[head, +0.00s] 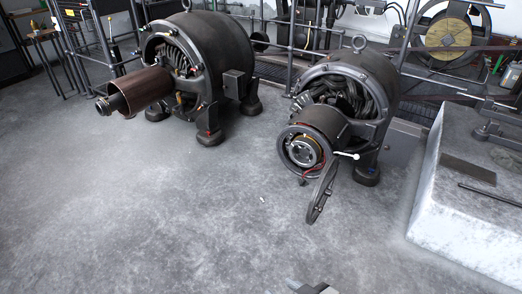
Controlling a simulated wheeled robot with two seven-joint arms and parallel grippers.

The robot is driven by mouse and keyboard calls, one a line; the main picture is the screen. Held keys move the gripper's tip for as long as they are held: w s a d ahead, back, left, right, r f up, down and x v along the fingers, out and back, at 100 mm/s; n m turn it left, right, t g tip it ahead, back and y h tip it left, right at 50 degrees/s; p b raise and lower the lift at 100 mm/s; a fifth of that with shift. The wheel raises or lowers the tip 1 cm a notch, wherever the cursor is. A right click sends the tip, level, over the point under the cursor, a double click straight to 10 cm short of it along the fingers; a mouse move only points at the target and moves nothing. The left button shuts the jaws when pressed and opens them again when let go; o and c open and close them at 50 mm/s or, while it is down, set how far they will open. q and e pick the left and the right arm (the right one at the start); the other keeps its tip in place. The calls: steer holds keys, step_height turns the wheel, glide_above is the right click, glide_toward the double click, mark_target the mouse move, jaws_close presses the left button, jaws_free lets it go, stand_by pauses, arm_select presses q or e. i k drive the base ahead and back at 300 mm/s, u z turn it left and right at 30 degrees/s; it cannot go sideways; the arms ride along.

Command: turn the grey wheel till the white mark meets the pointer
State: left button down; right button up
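The right dynamo (362,72) stands on the floor right of centre. On its front is a round grey wheel-like part (303,150) with a dark rim. I cannot tell for sure that this is the grey wheel. A short white rod (345,155) with a rounded end sticks out at its right side. I cannot make out a clear white mark or pointer. My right gripper (312,287) shows only as a small light grey piece at the bottom edge, well apart from the dynamo; its opening is cut off. My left gripper is out of view.
A second dynamo (205,55) with a brown drum stands at the left. A pale block (465,215) with metal pieces on top fills the right side. A dark curved part (322,195) hangs below the right dynamo's front. Railings run behind. The grey floor in front is clear.

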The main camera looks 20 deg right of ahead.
mark_target(306, 151)
steer(key=u, duration=0.6)
steer(key=i, duration=1.4)
steer(key=z, duration=0.45)
steer(key=i, duration=1)
steer(key=z, duration=1.3)
steer(key=i, duration=0.75)
steer(key=z, duration=0.15)
